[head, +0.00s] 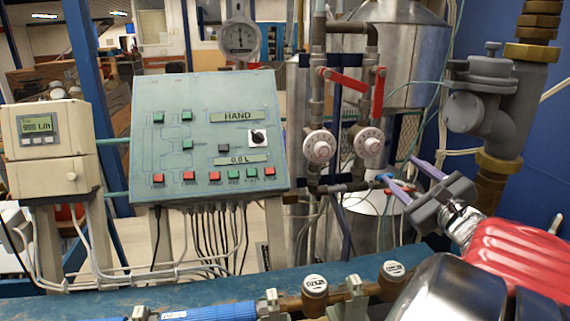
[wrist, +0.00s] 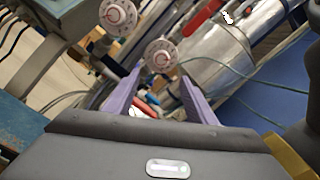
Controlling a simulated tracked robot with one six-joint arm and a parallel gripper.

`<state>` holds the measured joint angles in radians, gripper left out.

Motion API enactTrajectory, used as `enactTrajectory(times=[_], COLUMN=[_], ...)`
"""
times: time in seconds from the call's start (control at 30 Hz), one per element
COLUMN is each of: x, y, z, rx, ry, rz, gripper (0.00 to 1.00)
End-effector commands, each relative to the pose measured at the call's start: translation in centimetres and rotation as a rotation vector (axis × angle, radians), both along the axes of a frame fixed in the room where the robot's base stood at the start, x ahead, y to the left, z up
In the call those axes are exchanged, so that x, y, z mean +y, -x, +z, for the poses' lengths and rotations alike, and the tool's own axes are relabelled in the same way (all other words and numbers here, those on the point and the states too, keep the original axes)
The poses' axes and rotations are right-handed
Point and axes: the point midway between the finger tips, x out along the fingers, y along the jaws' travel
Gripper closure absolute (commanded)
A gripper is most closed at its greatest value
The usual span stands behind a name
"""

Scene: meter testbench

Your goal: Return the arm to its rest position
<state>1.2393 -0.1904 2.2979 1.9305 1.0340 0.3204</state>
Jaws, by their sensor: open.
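My gripper (head: 406,177) is at the right in the head view, at the end of my red and silver arm. Its two purple fingers are apart, with nothing held between them. In the wrist view the open fingers (wrist: 158,95) point toward the pipes, and a round white dial (wrist: 159,56) shows beyond them. In the head view the fingertips appear near the lower pipes, to the right of the right-hand dial (head: 369,141). I cannot tell whether they touch anything.
A green control panel (head: 215,170) and a meter box (head: 50,148) stand at the left. Red valve levers (head: 378,93) are on the upright pipes. A grey valve (head: 480,98) stands close at the right. Brass meters (head: 315,290) lie along the blue bench (head: 240,286) in front.

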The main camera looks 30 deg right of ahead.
Motion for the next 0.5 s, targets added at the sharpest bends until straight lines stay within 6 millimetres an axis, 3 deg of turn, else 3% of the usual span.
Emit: enactTrajectory(times=[0.33, 0.5], x=[0.1, 2.0], y=[-0.2, -1.7], z=[-0.1, -0.8], rx=[0.006, 0.069], ry=[0.006, 0.072], rz=[0.004, 0.051], gripper=[0.49, 0.49])
